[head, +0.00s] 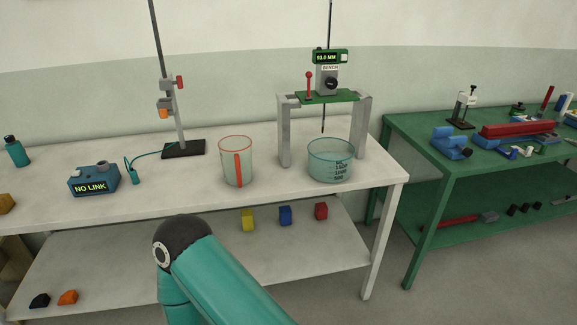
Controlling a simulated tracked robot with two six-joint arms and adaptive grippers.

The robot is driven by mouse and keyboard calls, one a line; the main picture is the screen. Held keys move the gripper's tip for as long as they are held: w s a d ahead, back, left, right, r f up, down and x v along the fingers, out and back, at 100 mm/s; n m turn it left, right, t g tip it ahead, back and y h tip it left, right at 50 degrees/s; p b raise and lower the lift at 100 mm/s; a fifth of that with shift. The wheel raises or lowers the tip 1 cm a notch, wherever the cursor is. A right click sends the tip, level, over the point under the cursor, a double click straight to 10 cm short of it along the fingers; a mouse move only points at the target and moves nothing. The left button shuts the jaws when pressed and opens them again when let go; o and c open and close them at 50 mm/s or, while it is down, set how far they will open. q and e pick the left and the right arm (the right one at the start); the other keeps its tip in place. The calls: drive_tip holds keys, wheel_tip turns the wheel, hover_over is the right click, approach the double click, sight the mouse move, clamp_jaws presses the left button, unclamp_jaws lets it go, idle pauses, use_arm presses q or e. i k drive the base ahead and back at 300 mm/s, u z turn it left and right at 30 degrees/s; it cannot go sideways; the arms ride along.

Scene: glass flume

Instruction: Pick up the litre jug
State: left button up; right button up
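A clear jug (228,163) with an orange rim and an orange upright strip, which looks like its handle, stands upright on the white bench (260,199), left of the bench gauge. It looks empty. A wider clear bowl-like vessel (331,162) with a teal rim and volume marks stands to its right, under the gauge's rod. A teal link of one of my arms rises from the bottom edge, in front of the bench and below the jug. Neither of my grippers shows in the head view.
A rod stand (184,149) is behind the jug to the left. A blue "NO LINK" box (93,180) trails a cable. Coloured cubes lie on the lower shelf (330,247). A green bench (420,160) stands at right.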

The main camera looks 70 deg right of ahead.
sight(237, 164)
drive_tip(key=u, duration=0.3)
drive_tip(key=i, duration=0.2)
drive_tip(key=z, duration=2.75)
drive_tip(key=k, duration=0.4)
drive_tip(key=z, duration=0.3)
drive_tip(key=i, duration=1.4)
drive_tip(key=u, duration=0.4)
